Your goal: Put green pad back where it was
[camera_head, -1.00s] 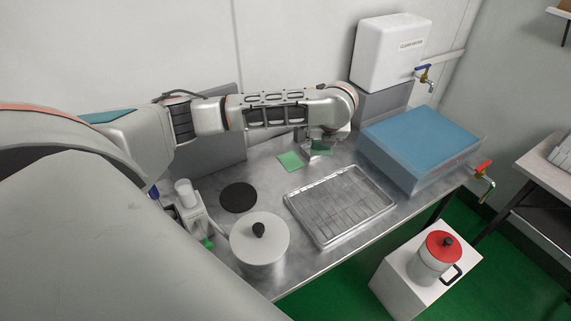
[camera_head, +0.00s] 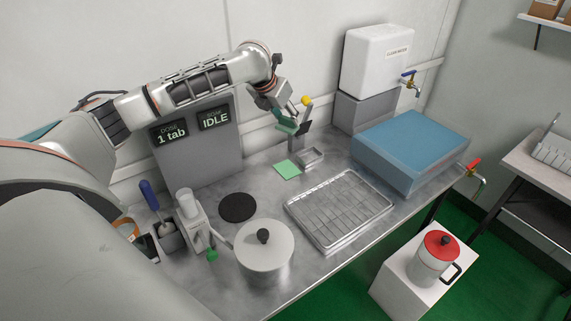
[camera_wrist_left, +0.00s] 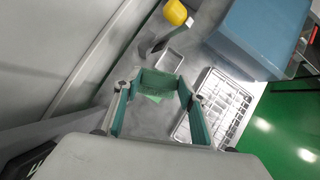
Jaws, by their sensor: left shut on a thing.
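My left gripper (camera_head: 289,124) is shut on the green pad (camera_head: 285,123), raised above the back of the steel table. In the left wrist view the darker green pad (camera_wrist_left: 158,82) spans the space between the teal fingers. A light green square (camera_head: 287,169) lies flat on the table below; it is partly hidden behind the held pad in the left wrist view (camera_wrist_left: 153,97). A small metal dish (camera_head: 311,156) sits beside the square, at the foot of a stand with a yellow knob (camera_head: 306,100). My right gripper is not in view.
A wire rack tray (camera_head: 340,208) lies in front of the square. A blue-topped box (camera_head: 413,145) is at right. A lidded pot (camera_head: 264,256) and a black disc (camera_head: 238,203) are at left. A grey panel (camera_head: 205,155) with "1 tab" and "IDLE" displays stands behind.

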